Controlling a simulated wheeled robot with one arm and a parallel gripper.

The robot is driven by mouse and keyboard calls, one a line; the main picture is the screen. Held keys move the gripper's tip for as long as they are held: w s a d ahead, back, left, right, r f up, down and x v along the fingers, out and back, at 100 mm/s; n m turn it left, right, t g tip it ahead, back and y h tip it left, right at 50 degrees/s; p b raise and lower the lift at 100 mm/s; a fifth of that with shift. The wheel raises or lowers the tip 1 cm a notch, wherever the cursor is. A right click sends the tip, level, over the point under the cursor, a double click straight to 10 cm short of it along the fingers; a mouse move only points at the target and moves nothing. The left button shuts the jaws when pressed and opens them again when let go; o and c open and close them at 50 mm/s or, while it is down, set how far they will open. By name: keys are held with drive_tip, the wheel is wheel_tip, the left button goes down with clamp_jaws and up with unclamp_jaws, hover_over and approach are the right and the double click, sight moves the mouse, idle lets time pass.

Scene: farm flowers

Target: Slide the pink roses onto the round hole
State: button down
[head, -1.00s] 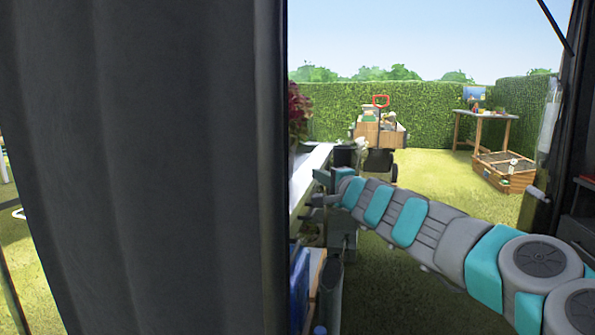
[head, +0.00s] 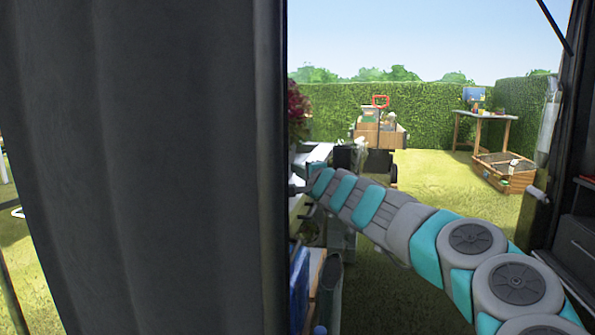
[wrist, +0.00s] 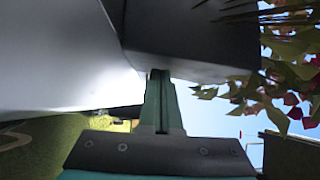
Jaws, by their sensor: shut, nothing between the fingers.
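Deep pink-red flowers (head: 297,108) show in the head view just right of the dark panel, which hides most of them. In the wrist view, red blooms and green leaves (wrist: 290,60) fill the right side. A dark grey box-like block (wrist: 190,40), perhaps their planter, stands at the top centre. My gripper (wrist: 161,78) is shut and empty, its fingertips at the near edge of this block; I cannot tell whether they touch. In the head view the fingertips are hidden behind the panel. I cannot make out a round hole in either view.
A tall dark panel (head: 140,170) blocks the head view's left side. A white surface (wrist: 50,55) fills the wrist view's upper left. Beyond are a wooden cart (head: 388,135), a table (head: 486,114), a wooden planter box (head: 505,170) and a hedge. Grass between them is open.

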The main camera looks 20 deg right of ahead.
drive_tip(key=w+a, duration=0.2)
drive_tip(key=w+a+b, duration=0.1)
drive_tip(key=w+a, duration=0.1)
drive_tip(key=shift+a+f+b, duration=0.2)
drive_tip(key=shift+a+b, duration=0.1)
drive_tip(key=shift+a, duration=0.05)
drive_tip(key=shift+w+a+r, duration=0.25)
drive_tip(key=shift+w+a, duration=0.15)
drive_tip(key=shift+d, duration=0.1)
